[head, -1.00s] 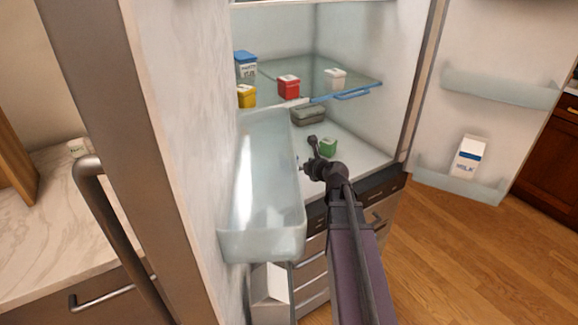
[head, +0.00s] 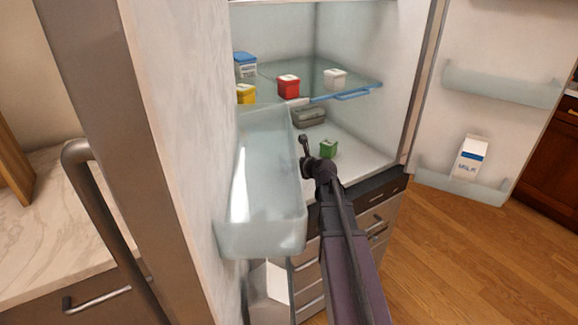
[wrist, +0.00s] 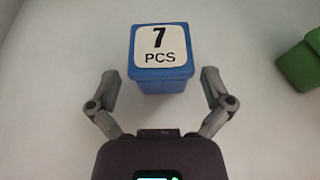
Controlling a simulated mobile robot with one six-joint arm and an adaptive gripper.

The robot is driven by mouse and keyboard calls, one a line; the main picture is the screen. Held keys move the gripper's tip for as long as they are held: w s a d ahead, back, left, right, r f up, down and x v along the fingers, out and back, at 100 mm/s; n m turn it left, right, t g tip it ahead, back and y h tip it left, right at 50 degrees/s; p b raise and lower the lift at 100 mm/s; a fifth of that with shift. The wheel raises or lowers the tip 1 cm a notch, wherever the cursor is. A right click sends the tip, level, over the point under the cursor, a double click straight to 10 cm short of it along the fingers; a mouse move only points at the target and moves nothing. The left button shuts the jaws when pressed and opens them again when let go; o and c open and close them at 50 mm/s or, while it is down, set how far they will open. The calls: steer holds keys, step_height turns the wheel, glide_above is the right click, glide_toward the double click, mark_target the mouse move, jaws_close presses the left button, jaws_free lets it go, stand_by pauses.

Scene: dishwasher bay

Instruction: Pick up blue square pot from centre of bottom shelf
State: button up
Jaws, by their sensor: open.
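The blue square pot (wrist: 160,84) stands upright on the white shelf floor in the wrist view, its white lid label reading "7 PCS". My gripper (wrist: 160,78) is open and empty there, one fingertip on each side of the pot's near part, with a gap left and right. I cannot tell how far the fingertips are above the shelf. In the head view my gripper (head: 306,160) is inside the fridge over the bottom shelf (head: 352,145). I cannot make out the blue pot there; the door bin and gripper block that area.
A green pot (head: 328,149) stands right of my gripper and shows at the right in the wrist view (wrist: 300,65). A grey container (head: 309,117) sits behind. A clear door bin (head: 262,190) is close on the left. The glass shelf (head: 325,88) above holds several tubs.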

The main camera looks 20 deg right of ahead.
steer(key=shift+b+x, duration=0.5)
steer(key=shift+x, duration=1.15)
steer(key=shift+f, duration=0.1)
steer(key=shift+c, duration=0.2)
steer(key=c, duration=1)
